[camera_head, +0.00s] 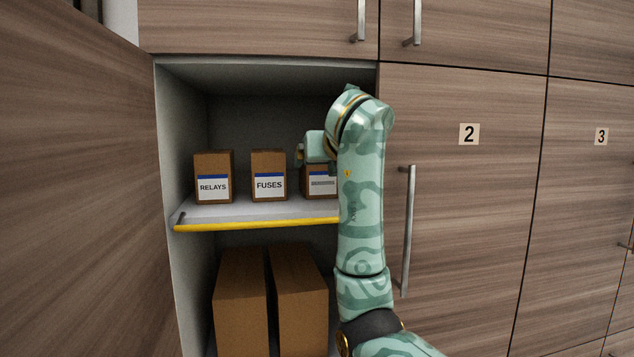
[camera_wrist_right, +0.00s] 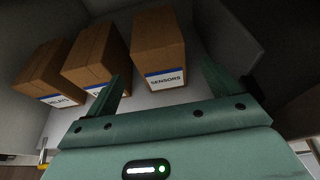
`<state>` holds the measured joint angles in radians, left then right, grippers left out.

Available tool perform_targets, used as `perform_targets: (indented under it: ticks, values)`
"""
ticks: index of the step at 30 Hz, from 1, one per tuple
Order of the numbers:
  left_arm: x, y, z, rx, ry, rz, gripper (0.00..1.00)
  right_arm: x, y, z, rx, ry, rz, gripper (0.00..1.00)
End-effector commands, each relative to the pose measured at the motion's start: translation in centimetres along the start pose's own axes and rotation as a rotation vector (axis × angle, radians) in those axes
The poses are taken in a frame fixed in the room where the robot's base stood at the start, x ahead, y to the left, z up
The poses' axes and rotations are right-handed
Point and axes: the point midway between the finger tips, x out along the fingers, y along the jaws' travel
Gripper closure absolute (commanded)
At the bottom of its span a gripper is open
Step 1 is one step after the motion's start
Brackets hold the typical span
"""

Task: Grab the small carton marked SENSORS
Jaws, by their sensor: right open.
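The small brown carton marked SENSORS (camera_wrist_right: 160,45) stands upright on the shelf, its white and blue label facing out. In the head view it is the rightmost carton (camera_head: 320,184), partly hidden by my right arm and gripper, its label not legible there. My right gripper (camera_head: 303,153) is at the cupboard opening, just in front of this carton. In the right wrist view its two fingers (camera_wrist_right: 163,72) are spread, with the carton lying ahead between their lines. Nothing is held. My left gripper is not in view.
Cartons marked RELAYS (camera_head: 213,177) and FUSES (camera_head: 268,175) stand to the left on the same yellow-edged shelf (camera_head: 255,225). Larger brown boxes (camera_head: 240,300) are below. An open door (camera_head: 70,180) stands at left; closed door 2 (camera_head: 465,220) is at right.

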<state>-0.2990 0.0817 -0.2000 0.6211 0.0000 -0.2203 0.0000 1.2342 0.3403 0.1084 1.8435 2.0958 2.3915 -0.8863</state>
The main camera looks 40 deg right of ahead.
Motion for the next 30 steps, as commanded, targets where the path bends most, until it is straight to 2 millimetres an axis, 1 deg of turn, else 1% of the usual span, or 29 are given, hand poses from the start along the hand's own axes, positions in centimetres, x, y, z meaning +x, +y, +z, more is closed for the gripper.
perform_targets:
  ticks: [1, 3, 6, 11, 15, 18, 21, 27, 29, 30]
  values:
    - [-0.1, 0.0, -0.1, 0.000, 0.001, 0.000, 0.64, 0.9, 0.1, 0.0, 0.001, 0.003, 0.005, 0.11]
    - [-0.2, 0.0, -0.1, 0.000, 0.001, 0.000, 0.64, 2.1, 0.1, 0.1, 0.000, 0.003, 0.002, 0.11]
    - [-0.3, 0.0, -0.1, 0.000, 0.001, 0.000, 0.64, 3.2, 0.0, 0.1, 0.001, 0.001, 0.001, 0.11]
    - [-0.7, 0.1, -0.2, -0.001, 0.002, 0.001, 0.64, 4.4, 0.0, 0.3, 0.000, 0.000, 0.001, 0.11]
    - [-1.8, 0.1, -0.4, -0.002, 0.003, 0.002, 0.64, 6.7, 0.0, 0.9, 0.001, 0.001, 0.002, 0.11]
    - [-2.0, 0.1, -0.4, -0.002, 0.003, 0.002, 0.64, 8.1, -0.1, 0.8, -0.001, 0.001, 0.001, 0.11]
    - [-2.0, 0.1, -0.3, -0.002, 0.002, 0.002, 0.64, 8.8, -0.1, 0.7, 0.001, 0.000, 0.001, 0.11]
    - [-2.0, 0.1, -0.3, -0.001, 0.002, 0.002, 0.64, 8.9, -0.1, 0.6, 0.001, -0.001, 0.001, 0.11]
    - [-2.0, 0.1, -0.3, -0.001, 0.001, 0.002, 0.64, 8.9, -0.1, 0.6, 0.001, -0.001, 0.001, 0.28]
    - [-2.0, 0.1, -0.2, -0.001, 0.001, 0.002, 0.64, 8.9, -0.1, 0.6, 0.001, -0.001, 0.001, 0.39]
